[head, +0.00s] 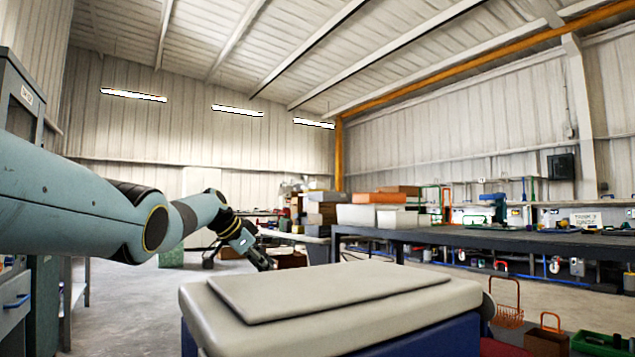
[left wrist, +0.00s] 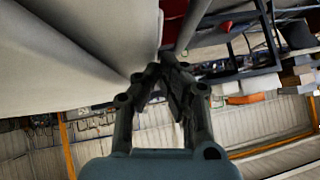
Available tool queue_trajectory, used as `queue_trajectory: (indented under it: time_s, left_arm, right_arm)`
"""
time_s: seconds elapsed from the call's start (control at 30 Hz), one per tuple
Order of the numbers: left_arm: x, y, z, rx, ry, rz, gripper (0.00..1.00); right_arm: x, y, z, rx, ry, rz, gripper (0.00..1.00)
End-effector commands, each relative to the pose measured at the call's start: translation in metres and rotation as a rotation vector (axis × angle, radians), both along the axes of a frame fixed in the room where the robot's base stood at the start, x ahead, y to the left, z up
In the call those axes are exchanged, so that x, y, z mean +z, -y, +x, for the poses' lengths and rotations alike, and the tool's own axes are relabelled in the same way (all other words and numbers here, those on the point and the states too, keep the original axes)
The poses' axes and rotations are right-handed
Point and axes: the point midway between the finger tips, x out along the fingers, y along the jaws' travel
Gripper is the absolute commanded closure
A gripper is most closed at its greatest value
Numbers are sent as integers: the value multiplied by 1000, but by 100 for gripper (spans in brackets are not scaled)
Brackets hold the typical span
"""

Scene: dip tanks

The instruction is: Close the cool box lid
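The cool box has a dark blue body (head: 430,339) and a thick cream lid (head: 330,288) with a raised flat panel on top. In the head view the lid lies roughly flat over the body; I cannot tell whether its far edge is fully down. A large pale surface, apparently the lid (left wrist: 60,70), fills the upper left of the left wrist view. My left gripper (head: 264,262) is beyond the box's far left side. In the left wrist view its fingers (left wrist: 166,70) come together with nothing seen between them, beside the pale surface. My right gripper is not in view.
A long dark workbench (head: 480,238) with white bins (head: 390,217) runs across the right. Stacked boxes (head: 322,208) stand behind. An orange basket (head: 546,340) and a green crate (head: 600,345) are on the floor at right. Floor on the left is partly clear.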

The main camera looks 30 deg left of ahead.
Motion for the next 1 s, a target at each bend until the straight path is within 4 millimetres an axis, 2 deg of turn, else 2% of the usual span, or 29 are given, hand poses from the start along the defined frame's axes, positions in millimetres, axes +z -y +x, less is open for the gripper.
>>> queue_trajectory:
  time_s: [0.27, 0.37, 0.7, 1.0]
  left_arm:
    - [8, -5, -10, 2, -1, 2, 100]
    - [16, -5, -19, -1, -1, 6, 100]
    - [66, -19, -69, 0, -1, 5, 100]
    - [82, -22, -85, 0, 0, 0, 100]
  right_arm:
    - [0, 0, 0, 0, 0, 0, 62]
    - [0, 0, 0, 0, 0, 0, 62]
    - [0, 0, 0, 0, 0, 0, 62]
    - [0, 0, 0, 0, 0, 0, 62]
